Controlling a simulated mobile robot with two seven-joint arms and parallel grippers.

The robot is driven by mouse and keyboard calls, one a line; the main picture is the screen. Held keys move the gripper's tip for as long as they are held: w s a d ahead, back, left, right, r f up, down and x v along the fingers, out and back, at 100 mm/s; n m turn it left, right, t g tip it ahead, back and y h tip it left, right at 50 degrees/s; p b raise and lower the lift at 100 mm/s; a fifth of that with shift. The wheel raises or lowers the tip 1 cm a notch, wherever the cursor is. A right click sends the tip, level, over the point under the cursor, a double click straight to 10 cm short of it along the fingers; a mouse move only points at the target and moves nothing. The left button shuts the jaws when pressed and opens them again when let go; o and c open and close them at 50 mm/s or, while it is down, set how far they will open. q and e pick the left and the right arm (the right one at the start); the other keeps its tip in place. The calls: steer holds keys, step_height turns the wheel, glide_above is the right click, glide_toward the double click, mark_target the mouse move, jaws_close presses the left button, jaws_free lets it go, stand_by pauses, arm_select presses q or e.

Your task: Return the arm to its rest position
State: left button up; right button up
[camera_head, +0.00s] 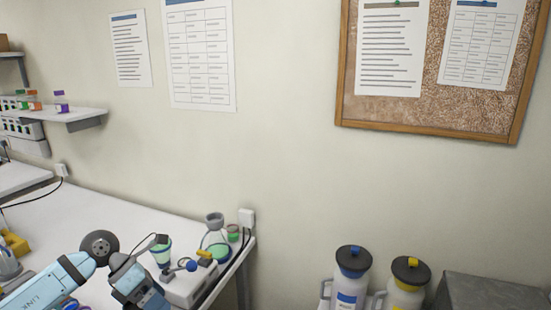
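My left arm, light blue with a dark round joint, comes in from the lower left and bends down over the left table. Its far link drops toward the bottom edge of the head view, and no gripper fingers show. I cannot tell whether that gripper holds anything. My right arm and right gripper are not in view.

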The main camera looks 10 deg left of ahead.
arm_select(q)
steer(key=s+d+f+n+t+h+b, duration=0.25)
steer(key=d+n+t+h, duration=0.2)
steer(key=d+n, duration=0.25)
steer(key=s+d+f+n+t+h+b, duration=0.1)
steer(key=s+d+f+n+t+h, duration=0.1)
steer(key=s+d+n+t+h, duration=0.35)
steer(key=s+f+n+t+y+b, duration=0.1)
steer(key=s+f+n+y, duration=0.35)
steer(key=f+n, duration=0.5)
steer(key=s+a+f+n+y+b, duration=0.15)
steer(key=s+f+n+y, duration=0.3)
steer(key=f+n, duration=0.45)
steer(key=s+f+n+t+y+b, duration=0.1)
steer(key=s+f+n+y, duration=0.2)
steer(key=f+n+y, duration=0.6)
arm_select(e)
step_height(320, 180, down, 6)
arm_select(q)
step_height(320, 180, up, 14)
steer(key=s+n+h+p, duration=0.2)
steer(key=h+p, duration=0.1)
steer(key=p, duration=1.2)
steer(key=shift+s+a+r+g, duration=0.15)
steer(key=shift+s+r+g, duration=0.05)
steer(key=shift+s+g, duration=0.2)
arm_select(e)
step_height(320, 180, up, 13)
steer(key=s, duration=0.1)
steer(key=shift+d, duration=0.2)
